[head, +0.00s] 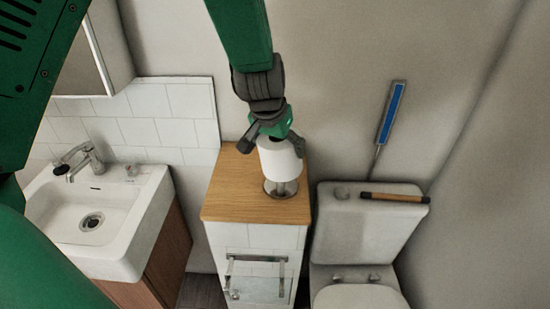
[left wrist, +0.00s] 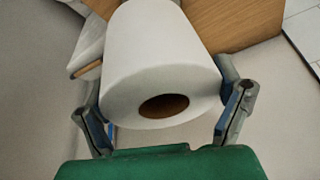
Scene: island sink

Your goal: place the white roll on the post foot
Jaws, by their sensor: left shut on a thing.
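The white roll (head: 280,163) is upright in my left gripper (head: 272,143), which points down with a finger on each side of the roll's upper part. In the left wrist view, the roll (left wrist: 160,55) shows its end with a brown core hole, between the two fingers of the gripper (left wrist: 165,112). The post foot (head: 280,190) is a round metal base on the wooden cabinet top. The roll is directly over it, with a short piece of metal post showing between them. I cannot tell whether the post goes into the core. My right gripper is not in view.
The wooden top (head: 240,187) is otherwise clear. A white sink (head: 100,215) with a tap (head: 80,160) is at left. A toilet (head: 365,240) is at right, with a wooden-handled thing (head: 394,197) on its tank. A blue-headed tool (head: 391,113) leans behind it.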

